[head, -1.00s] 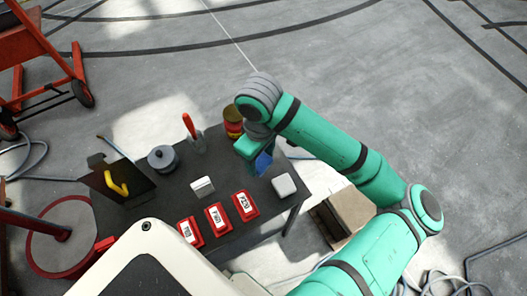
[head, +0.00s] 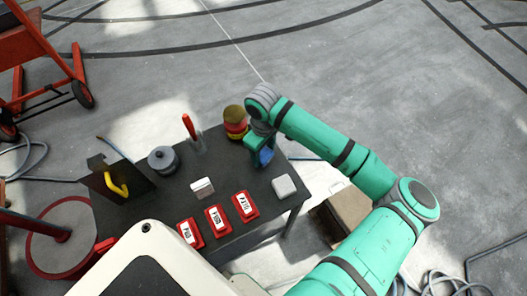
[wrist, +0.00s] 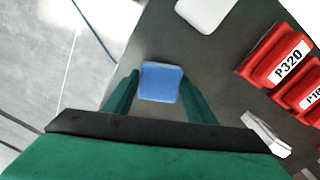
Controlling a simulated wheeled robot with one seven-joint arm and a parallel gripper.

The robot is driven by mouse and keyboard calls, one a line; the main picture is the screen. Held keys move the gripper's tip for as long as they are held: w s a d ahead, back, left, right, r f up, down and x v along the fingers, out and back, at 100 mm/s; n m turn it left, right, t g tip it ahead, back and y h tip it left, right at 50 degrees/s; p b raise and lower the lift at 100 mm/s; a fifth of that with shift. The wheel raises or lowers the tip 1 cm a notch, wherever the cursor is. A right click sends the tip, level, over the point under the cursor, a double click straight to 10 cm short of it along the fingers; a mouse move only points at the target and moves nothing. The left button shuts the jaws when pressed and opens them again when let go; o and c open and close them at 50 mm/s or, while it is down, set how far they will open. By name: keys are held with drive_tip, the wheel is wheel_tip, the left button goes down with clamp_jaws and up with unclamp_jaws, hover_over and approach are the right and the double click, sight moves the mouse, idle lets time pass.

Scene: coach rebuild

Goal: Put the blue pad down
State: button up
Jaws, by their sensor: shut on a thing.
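The blue pad (wrist: 161,82) is between the two fingertips of my gripper (wrist: 160,92) in the wrist view, and the gripper is shut on it. In the head view the blue pad (head: 266,157) shows just below my gripper (head: 259,150), over the right part of the dark table (head: 232,172). I cannot tell whether the pad touches the table top. A white pad (head: 284,186) lies on the table near its right edge, and it also shows at the top of the wrist view (wrist: 204,12).
Red labelled boxes (head: 217,219) line the front edge. A white block (head: 202,187), a grey pot (head: 163,160), a red-handled tool (head: 189,127) and a red-yellow can (head: 235,122) stand on the table. A cardboard box (head: 346,210) is on the floor at right. Table space between the white block and white pad is clear.

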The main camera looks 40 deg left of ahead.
sight(263, 154)
drive_tip(key=shift+f, duration=0.15)
drive_tip(key=o, duration=0.9)
wheel_tip(263, 154, up, 12)
drive_tip(key=shift+r, duration=0.2)
